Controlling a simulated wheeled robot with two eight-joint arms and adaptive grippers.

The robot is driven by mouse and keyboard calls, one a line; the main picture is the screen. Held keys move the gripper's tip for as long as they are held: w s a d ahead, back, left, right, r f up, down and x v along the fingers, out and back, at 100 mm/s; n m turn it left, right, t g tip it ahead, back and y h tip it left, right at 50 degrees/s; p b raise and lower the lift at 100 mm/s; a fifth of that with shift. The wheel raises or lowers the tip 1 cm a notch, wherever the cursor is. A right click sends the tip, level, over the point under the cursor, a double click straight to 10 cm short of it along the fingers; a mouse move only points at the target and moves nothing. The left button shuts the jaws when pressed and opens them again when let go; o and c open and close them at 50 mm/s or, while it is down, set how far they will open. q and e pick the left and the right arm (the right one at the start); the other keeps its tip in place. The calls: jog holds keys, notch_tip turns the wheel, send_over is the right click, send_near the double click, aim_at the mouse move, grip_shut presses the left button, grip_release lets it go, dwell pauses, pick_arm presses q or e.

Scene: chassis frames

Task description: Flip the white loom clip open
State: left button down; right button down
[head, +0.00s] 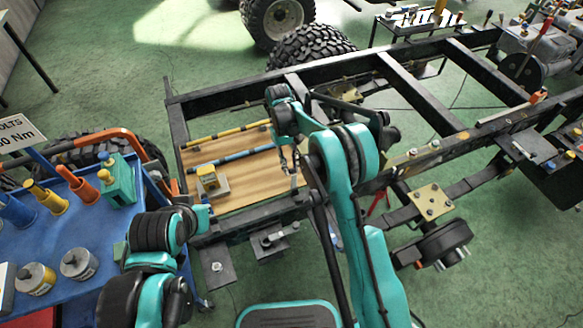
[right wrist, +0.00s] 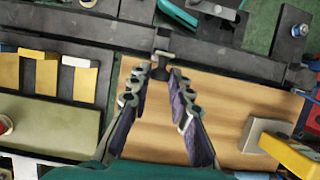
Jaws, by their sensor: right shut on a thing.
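In the right wrist view a tab with a white top (right wrist: 75,62) stands on the dark frame at the left, beside two yellow tabs (right wrist: 42,70); it looks like the white loom clip. In the head view I cannot make it out. My right gripper (right wrist: 160,74) is to the right of these tabs, apart from them. Its fingertips are at a small dark piece (right wrist: 162,46) by the frame rail, and it is shut on that piece. In the head view this gripper (head: 288,168) is low over the wooden board.
The wooden board (head: 255,188) lies inside the black chassis frame (head: 205,232). A yellow-topped grey block (head: 212,182) and blue and yellow rods (head: 235,157) lie there. A blue tool cart (head: 75,225) stands at the left. Large tyres (head: 312,45) are behind.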

jog(key=c, duration=1.4)
grip_release()
jog(key=v, duration=1.2)
